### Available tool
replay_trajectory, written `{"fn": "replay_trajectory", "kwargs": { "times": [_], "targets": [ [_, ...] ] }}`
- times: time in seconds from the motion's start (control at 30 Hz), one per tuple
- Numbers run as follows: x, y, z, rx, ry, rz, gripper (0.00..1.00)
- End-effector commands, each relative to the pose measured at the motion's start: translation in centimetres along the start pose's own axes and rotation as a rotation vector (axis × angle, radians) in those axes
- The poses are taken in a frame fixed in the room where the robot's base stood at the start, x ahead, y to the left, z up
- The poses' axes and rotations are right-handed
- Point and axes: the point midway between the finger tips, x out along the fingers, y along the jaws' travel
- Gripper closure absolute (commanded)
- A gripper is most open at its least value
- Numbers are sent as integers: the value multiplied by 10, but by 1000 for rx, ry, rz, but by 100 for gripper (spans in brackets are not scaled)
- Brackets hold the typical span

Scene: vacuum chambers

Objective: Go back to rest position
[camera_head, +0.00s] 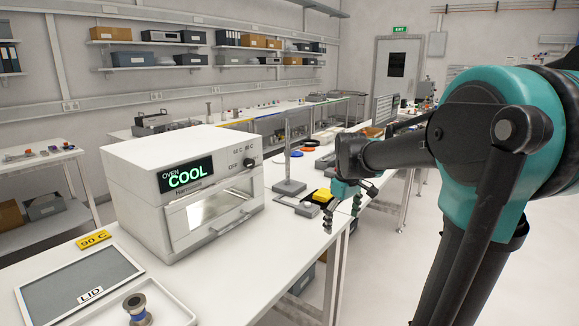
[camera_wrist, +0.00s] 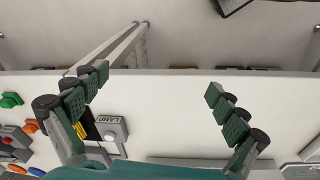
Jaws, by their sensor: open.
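My gripper (camera_head: 342,208) hangs from the outstretched arm at the right of the head view, over the edge of the long white bench, fingers pointing down. In the wrist view, my gripper (camera_wrist: 157,84) has its two dark green padded fingers spread wide apart, with nothing between them but white bench surface. No held object shows. Close to the left finger is a grey box marked LAMP (camera_wrist: 112,130), with a yellow piece beside it. I cannot tell the exact height of the fingers above the bench.
A white oven reading COOL (camera_head: 185,190) stands on the bench (camera_head: 262,268), left of my gripper. A grey stand (camera_head: 288,165) and a yellow block (camera_head: 322,195) are near the gripper. A LID plate (camera_head: 80,280) lies front left. The floor at right is clear.

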Motion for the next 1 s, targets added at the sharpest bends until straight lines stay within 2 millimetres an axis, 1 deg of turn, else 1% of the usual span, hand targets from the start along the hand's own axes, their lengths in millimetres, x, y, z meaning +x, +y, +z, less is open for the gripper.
{"fn": "replay_trajectory", "kwargs": {
  "times": [0.03,0.17,0.27,0.3,0.4,0.5,0.53,0.6,1.0],
  "targets": [
    [10,-5,11,39,12,9,3],
    [37,-20,40,165,54,35,3],
    [65,-37,71,291,99,58,3],
    [78,-46,86,351,122,67,3],
    [108,-68,122,495,179,85,3],
    [128,-85,148,603,223,95,3],
    [133,-89,154,627,233,96,3],
    [137,-93,159,653,244,98,3],
    [137,-93,159,653,244,98,3]
  ]
}}
